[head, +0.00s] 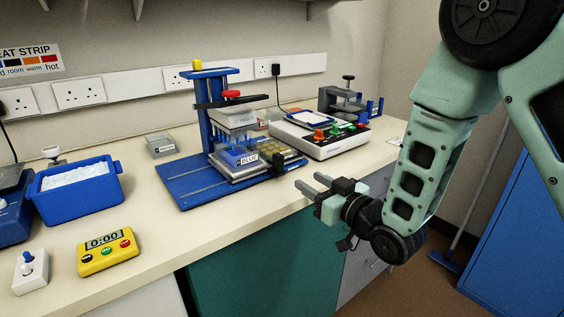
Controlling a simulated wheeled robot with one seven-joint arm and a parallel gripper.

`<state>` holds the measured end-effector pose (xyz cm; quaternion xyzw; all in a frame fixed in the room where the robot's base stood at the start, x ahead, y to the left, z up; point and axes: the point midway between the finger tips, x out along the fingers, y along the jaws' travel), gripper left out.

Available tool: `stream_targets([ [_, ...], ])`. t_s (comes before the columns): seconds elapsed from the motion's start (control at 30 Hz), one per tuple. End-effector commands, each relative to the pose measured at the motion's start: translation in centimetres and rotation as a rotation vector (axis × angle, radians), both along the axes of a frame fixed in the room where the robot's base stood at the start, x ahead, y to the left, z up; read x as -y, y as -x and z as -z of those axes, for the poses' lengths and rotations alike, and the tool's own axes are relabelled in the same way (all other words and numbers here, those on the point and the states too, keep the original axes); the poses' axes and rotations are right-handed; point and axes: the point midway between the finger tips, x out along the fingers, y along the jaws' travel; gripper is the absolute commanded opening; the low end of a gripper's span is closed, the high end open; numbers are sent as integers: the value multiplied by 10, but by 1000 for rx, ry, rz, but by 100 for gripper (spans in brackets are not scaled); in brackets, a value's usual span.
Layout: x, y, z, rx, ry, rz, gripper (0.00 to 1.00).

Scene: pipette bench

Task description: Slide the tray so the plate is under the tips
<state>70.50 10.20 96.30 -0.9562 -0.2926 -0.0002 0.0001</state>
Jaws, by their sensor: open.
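A blue pipetting stand (205,110) stands on the bench with a grey head (232,117) and a row of blue tips (238,154) hanging under it. A silver tray (236,176) lies on the stand's blue base (183,186), with a "BLUE" label near the tips. A plate with yellowish wells (284,152) sits toward the tray's right end, to the right of the tips. A black block (279,166) is at the tray's front right. My gripper (306,180) is open and empty, right of that block near the bench's front edge, apparently apart from it.
A blue ice tub (78,192), a yellow timer (108,251) and a white switch box (30,271) stand at left. A grey box (160,145) sits behind the base. A white device with coloured buttons (318,137) stands close behind right. The bench front (215,232) is clear.

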Motion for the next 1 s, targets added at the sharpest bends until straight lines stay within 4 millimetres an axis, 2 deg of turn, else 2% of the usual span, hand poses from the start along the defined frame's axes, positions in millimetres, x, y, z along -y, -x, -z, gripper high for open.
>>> stream_targets([
  [0.3,-38,-56,-2,1,-1,-2,42],
  [0.5,-56,-83,-1,1,1,-1,42],
  [0.7,-65,-96,0,-1,1,0,42],
  [1.0,-66,-98,0,-1,1,0,42],
])
